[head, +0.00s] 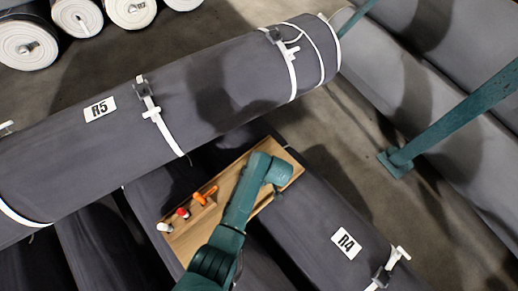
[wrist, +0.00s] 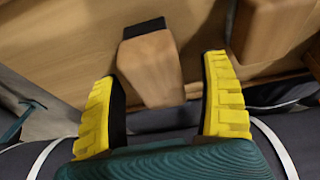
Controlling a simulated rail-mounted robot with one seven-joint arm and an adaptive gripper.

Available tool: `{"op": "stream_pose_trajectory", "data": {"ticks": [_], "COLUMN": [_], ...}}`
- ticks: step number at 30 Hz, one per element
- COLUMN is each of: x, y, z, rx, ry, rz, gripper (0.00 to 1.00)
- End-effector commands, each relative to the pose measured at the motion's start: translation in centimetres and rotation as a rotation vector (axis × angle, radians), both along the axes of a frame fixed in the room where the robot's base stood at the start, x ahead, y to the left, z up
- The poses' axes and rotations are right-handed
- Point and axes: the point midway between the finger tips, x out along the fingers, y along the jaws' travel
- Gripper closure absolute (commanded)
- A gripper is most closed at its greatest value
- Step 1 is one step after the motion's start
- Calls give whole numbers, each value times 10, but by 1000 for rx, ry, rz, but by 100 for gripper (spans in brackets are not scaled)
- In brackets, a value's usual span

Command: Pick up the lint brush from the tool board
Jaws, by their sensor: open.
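The wooden tool board (head: 228,178) lies on the grey rolls in the head view, with my arm across it; its bare wood also fills the top of the wrist view (wrist: 60,45). A wooden piece with a black end (wrist: 150,68), which looks like the lint brush, stands out from the board in the wrist view. My gripper (wrist: 165,90) is open, with one yellow finger on each side of its lower part. Gaps show between it and both fingers. In the head view my arm hides this piece and the fingers.
An orange tool (head: 204,195), a red-topped item (head: 183,213) and a white-topped item (head: 164,227) sit at the board's left part. A wooden block (wrist: 270,30) is close to the right finger. The large R5 roll (head: 200,95) lies behind the board, the R4 roll (head: 325,225) under it.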

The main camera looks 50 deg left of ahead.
Motion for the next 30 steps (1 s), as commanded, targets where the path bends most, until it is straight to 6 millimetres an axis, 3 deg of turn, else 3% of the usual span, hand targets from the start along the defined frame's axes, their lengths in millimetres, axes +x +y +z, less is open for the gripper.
{"op": "stream_pose_trajectory", "data": {"ticks": [5,16,26,30], "x": [1,1,1,1], "y": [1,0,0,0], "z": [2,2,3,23], "rx": [1,1,1,2], "ry": [-2,-2,-2,-4], "rz": [-1,-1,-1,-2], "gripper": [22,91,93,93]}}
